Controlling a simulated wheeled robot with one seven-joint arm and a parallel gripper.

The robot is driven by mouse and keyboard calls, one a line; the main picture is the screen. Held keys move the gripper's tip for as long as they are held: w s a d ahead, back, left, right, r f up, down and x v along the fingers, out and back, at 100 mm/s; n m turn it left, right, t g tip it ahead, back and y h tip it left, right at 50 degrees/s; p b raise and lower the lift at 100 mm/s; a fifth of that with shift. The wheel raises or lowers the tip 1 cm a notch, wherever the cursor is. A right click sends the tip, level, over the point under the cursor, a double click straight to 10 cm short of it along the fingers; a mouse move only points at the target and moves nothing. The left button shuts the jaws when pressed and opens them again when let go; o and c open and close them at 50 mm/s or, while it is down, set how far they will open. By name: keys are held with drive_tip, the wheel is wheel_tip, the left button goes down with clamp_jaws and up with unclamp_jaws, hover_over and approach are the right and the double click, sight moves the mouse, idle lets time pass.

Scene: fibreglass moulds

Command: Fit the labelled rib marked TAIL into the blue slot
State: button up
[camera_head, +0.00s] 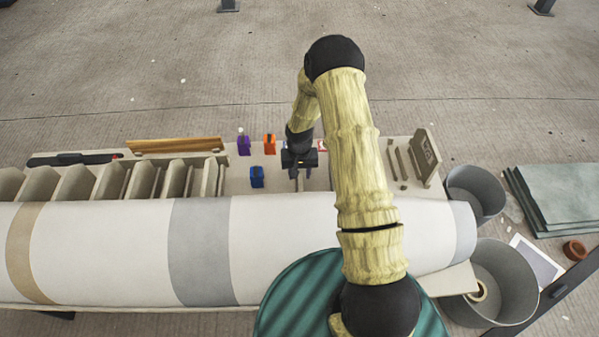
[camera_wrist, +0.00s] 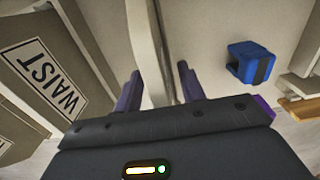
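The blue slot block (camera_head: 257,177) stands on the pale bench left of my gripper. It also shows at the right in the wrist view (camera_wrist: 252,62), with a dark slot line and nothing in it. My gripper (camera_head: 300,174) points down at the bench. In the wrist view its fingers (camera_wrist: 160,85) stand apart, with a thin pale upright panel (camera_wrist: 149,40) passing between them. I see no clear grip on that panel. A board with a label reading WAIST (camera_wrist: 52,80) is at the left in the wrist view. No label reading TAIL can be read.
A purple block (camera_head: 243,147) and an orange block (camera_head: 269,146) stand behind the blue one. A wooden strip (camera_head: 175,145) and a row of pale ribs lie left. A long white mould (camera_head: 130,250) crosses the front. A labelled board (camera_head: 427,157) and grey bins (camera_head: 475,190) are right.

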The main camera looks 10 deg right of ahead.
wheel_tip(320, 180, up, 17)
drive_tip(key=p, duration=0.1)
drive_tip(key=shift+r, duration=0.2)
idle(0.4)
idle(0.7)
drive_tip(key=s+r+n+t+p, duration=0.1)
drive_tip(key=s+r, duration=0.5)
drive_tip(key=s, duration=0.4)
drive_tip(key=s+r+n+t, duration=0.1)
drive_tip(key=s+r+t, duration=0.1)
drive_tip(key=s+r, duration=0.65)
wheel_tip(320, 180, up, 12)
drive_tip(key=p, duration=1.3)
drive_tip(key=shift+s+p, duration=0.35)
drive_tip(key=shift+s, duration=0.1)
drive_tip(key=shift+f, duration=0.1)
